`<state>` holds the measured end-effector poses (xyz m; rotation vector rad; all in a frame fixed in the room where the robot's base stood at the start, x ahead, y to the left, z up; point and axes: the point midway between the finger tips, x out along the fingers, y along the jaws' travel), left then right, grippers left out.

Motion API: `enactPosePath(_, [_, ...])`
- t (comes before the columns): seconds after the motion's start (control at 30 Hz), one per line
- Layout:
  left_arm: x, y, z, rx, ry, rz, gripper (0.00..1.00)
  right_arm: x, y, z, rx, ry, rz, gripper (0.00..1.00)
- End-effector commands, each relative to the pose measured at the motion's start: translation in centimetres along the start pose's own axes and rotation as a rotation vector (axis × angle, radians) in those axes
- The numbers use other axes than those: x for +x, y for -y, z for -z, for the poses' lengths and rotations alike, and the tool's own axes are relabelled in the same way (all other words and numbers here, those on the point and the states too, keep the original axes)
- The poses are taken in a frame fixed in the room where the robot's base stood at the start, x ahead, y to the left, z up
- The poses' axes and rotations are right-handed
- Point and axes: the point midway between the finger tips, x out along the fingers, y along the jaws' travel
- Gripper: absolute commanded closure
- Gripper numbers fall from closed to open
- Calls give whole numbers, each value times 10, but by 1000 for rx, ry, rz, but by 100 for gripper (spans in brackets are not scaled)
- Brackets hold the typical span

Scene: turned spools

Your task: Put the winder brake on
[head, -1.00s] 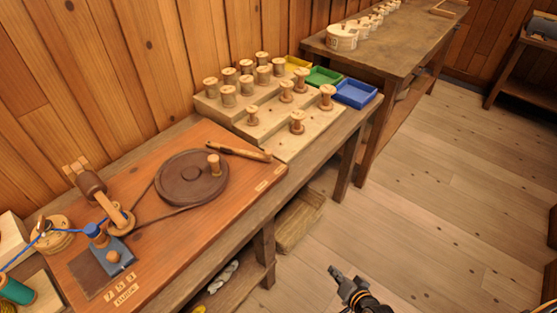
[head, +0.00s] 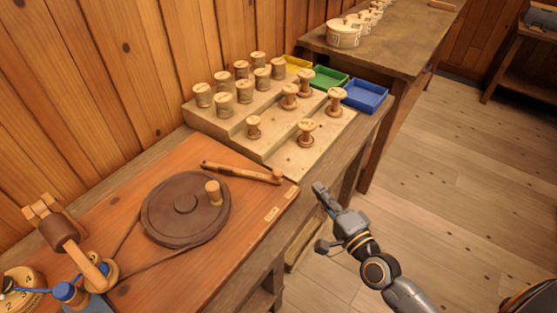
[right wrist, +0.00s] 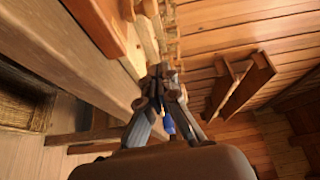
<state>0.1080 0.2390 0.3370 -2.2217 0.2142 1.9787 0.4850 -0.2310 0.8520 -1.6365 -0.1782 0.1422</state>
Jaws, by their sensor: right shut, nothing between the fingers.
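The winder is on the reddish wooden board (head: 150,270). Its dark round wheel (head: 165,210) has a small upright peg handle (head: 212,191). A wooden lever (head: 240,173), which looks like the brake, lies along the far right side of the wheel. I cannot tell whether it touches the rim. My right gripper (head: 320,188) is shut and empty, apart from the lever, in front of the bench's edge to the right of the board. Its fingers also show together in the right wrist view (right wrist: 160,72). My left gripper is not in view.
A stepped wooden rack (head: 285,152) holds several spools behind the board. Yellow, green (head: 329,79) and blue (head: 365,96) trays stand beyond it. Small label plates (head: 271,214) lie near the board's right edge. The floor (head: 455,190) at right is mostly clear.

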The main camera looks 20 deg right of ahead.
Motion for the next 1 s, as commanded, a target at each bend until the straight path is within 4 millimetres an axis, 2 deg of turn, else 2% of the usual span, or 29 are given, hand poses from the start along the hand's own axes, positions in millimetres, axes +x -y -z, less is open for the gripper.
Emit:
enactPosePath(0.17, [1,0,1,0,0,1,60,0,2,0,6,1,5,100])
enactPosePath(0.4, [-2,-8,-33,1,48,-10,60,0,2,0,5,1,4,100])
enactPosePath(0.53, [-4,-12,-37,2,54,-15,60,7,3,0,5,0,5,100])
enactPosePath(0.67, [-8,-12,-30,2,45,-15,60,27,5,0,5,0,7,100])
enactPosePath(0.87, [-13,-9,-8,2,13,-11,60,70,5,0,6,-1,7,100])
enactPosePath(1.0, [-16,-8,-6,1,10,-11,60,99,4,0,4,0,6,100])
